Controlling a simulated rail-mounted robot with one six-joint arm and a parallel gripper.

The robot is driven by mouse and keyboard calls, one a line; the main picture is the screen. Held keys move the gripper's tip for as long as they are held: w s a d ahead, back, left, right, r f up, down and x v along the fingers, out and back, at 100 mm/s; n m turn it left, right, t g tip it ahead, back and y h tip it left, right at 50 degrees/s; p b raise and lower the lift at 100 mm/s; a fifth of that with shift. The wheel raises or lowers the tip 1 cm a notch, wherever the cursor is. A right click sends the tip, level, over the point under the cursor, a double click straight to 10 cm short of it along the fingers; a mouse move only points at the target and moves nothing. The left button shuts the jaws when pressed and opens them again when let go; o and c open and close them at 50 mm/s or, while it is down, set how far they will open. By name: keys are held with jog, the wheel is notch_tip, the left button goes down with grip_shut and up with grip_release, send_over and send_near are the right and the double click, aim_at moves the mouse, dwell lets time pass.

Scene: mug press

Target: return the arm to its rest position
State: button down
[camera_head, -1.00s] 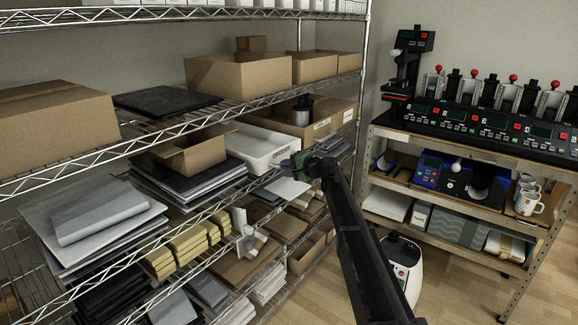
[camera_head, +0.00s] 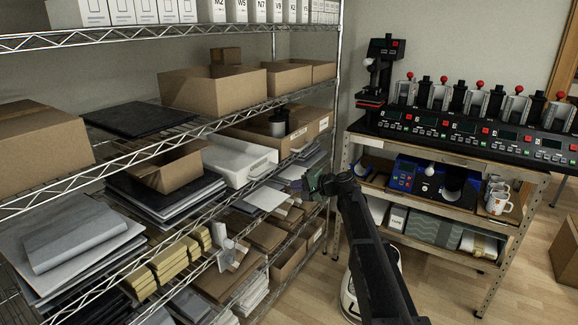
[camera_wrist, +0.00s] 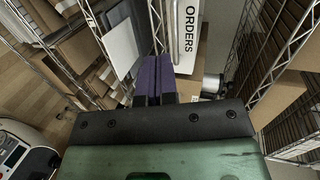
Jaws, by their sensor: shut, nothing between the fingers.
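My gripper (camera_head: 303,186) is in front of the wire shelf unit, at its right end, below and to the right of the white bin (camera_head: 238,163). In the wrist view its two purple fingers (camera_wrist: 153,80) lie together, shut, with nothing between them. My arm reaches up to it from the bottom of the head view. The wrist view shows the fingers pointing toward the shelf, with a white bin marked ORDERS (camera_wrist: 188,40) beyond the fingertips. I cannot tell whether they touch anything.
The wire shelves hold cardboard boxes (camera_head: 212,88), flat dark slabs and yellow blocks (camera_head: 160,262). To the right stands a bench with a row of mug presses (camera_head: 460,128) and mugs (camera_head: 499,200) on a lower shelf. Wooden floor (camera_head: 425,275) is open before the bench.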

jog(key=s+d+f+n+g+h, duration=0.2)
jog(key=s+d+f+h, duration=0.2)
jog(key=s, duration=1)
jog(key=s+d+f+n+g+h, duration=0.1)
jog(key=s+d+f+g+h, duration=0.2)
jog(key=s, duration=1)
jog(key=s+d+f+n+g+h, duration=0.2)
jog(key=s+d+f+h, duration=0.2)
jog(key=s, duration=1)
jog(key=shift+s+d+f+n+g+h, duration=0.3)
jog(key=shift+s+d+f+h, duration=0.05)
jog(key=shift+f+h, duration=0.4)
